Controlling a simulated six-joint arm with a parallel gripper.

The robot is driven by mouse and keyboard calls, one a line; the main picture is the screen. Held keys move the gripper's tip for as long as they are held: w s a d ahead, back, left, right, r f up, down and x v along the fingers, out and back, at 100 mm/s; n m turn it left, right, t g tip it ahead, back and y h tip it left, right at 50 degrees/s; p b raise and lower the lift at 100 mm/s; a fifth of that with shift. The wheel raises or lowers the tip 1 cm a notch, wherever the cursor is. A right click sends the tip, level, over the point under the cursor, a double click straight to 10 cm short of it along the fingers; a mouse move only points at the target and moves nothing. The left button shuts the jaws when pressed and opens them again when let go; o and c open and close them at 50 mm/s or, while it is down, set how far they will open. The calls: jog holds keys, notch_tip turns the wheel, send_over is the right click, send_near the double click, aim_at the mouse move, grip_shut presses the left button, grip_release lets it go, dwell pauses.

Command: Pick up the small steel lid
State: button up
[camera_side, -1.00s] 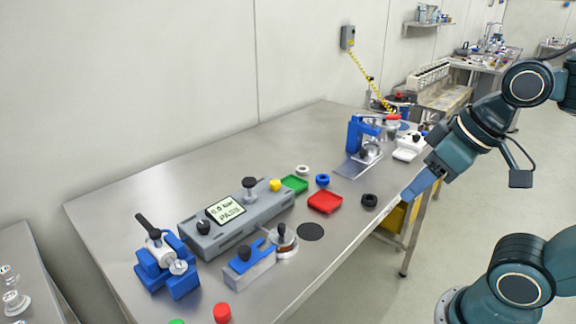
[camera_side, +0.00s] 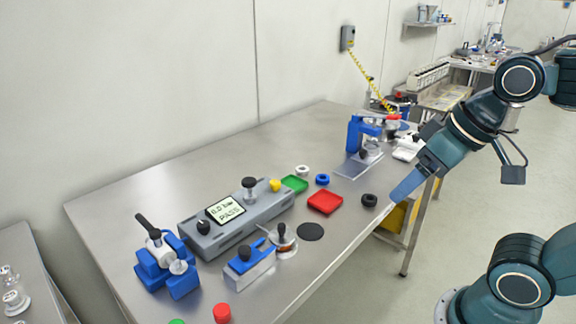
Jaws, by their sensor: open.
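A small round steel lid (camera_side: 284,244) with a dark upright knob sits at the front middle of the steel table. It appears to rest on a low round vessel with a brownish side, close beside a grey block with a blue fork (camera_side: 250,258). My gripper (camera_side: 403,188), with blue fingers, is at the table's front right edge, well to the right of the lid. It is open, and nothing shows between its fingers; the gap between them cannot be made out from this side.
A black flat disc (camera_side: 310,231) lies right of the lid. A red tray (camera_side: 325,202), a black ring (camera_side: 369,200) and a green tray (camera_side: 295,183) lie farther right. A grey gauge box (camera_side: 238,217) stands behind the lid, and a blue clamp (camera_side: 168,265) to the left.

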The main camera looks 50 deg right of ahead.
jog(key=m+g+y, duration=0.4)
jog(key=m, duration=1.6)
send_over(283, 224)
jog(key=s+d, duration=0.1)
jog(key=d, duration=0.4)
notch_tip(283, 224, down, 6)
jog(key=shift+s+a+f, duration=0.1)
jog(key=shift+s+a, duration=0.05)
jog(key=shift+s, duration=0.05)
jog(key=shift+f, duration=0.1)
jog(key=shift+x, duration=4.25)
jog(key=shift+s+a, duration=0.1)
jog(key=shift+a, duration=0.05)
jog(key=shift+x, duration=2.5)
jog(key=shift+a, duration=0.15)
